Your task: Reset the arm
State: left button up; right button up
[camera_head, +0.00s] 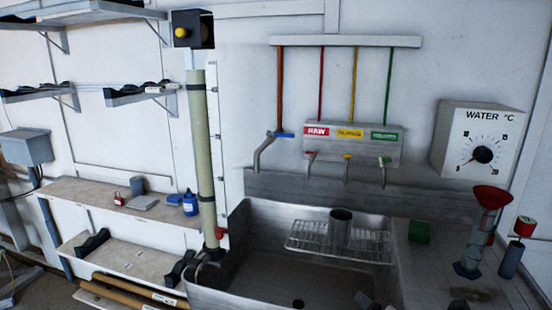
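Neither of my grippers can be made out in the head view. A small dark grey-blue piece shows at the bottom edge inside the sink, and I cannot tell what it is. The steel sink (262,240) fills the lower middle. A wire rack (310,240) lies across it with a metal cup (340,228) standing upright on it. A tall pale green tube (202,150) stands upright left of the sink, with a black box with a yellow knob (193,30) above it.
A faucet (264,150) and several small taps hang over the sink. A water temperature dial (482,150) is on the right wall. A red funnel (492,197) and a green block (419,232) stand right of the sink. A shelf (85,195) at left holds a blue bottle (190,203).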

jog(key=s+f+m+g, duration=0.4)
jog(key=s+f+m, duration=0.1)
jog(key=s+m, duration=0.7)
jog(key=s+f+m+g, duration=0.45)
jog(key=s+m, duration=0.55)
jog(key=m, duration=0.4)
pick_arm(q)
jog(key=shift+s+f, duration=0.15)
jog(key=shift+s, duration=0.05)
pick_arm(e)
jog(key=w+a+f+t+y, duration=0.2)
jog(key=w+a+f+t, duration=0.2)
jog(key=w+f+t, duration=0.1)
notch_tip(320, 180, down, 3)
jog(key=shift+w+a+r+t, duration=0.2)
jog(key=shift+a+t, duration=0.15)
jog(key=shift+t, duration=0.4)
